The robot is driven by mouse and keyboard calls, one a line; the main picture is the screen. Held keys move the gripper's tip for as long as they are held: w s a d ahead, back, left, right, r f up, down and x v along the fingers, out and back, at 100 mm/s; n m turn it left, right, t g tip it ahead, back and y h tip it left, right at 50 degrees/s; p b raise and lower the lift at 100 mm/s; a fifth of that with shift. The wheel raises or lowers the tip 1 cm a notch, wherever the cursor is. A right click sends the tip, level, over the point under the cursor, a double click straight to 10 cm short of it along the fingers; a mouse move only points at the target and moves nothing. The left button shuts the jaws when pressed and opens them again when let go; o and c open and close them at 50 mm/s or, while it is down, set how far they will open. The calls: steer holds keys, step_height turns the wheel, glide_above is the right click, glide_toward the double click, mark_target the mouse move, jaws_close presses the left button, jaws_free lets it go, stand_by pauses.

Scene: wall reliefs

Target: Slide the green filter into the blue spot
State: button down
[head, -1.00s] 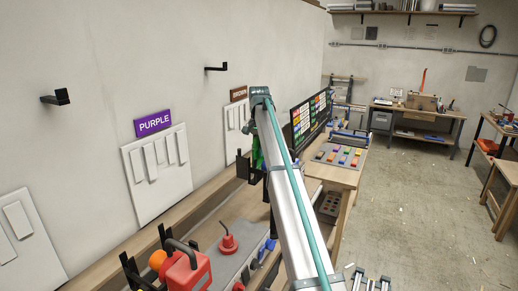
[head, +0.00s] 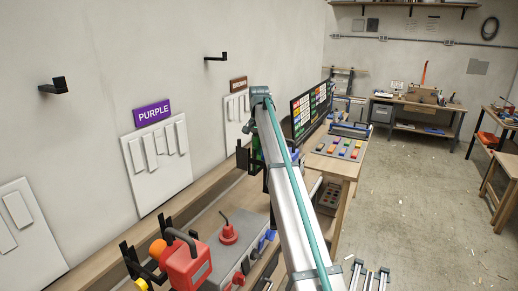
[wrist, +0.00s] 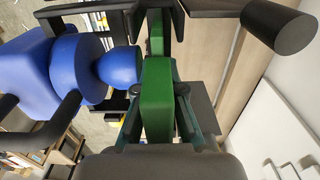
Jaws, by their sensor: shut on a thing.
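The green filter shows as a long green block (wrist: 157,102) between the fingers of my gripper (wrist: 160,95) in the wrist view. My gripper is shut on it. Its far end runs between black bracket parts (wrist: 205,8); I cannot tell whether it touches them. A large blue body with a rounded end (wrist: 78,68) lies just left of it, with a black bar in front. In the head view a bit of green (head: 256,150) shows behind my arm, and the gripper is mostly hidden. No sign reading blue is legible.
Purple (head: 153,113) and brown (head: 238,84) signs hang above white wall panels. Black hooks (head: 53,86) stick out from the wall. The floor at right is mostly clear.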

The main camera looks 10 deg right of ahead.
steer(key=c, duration=1.2)
jaws_free()
steer(key=shift+r, duration=0.1)
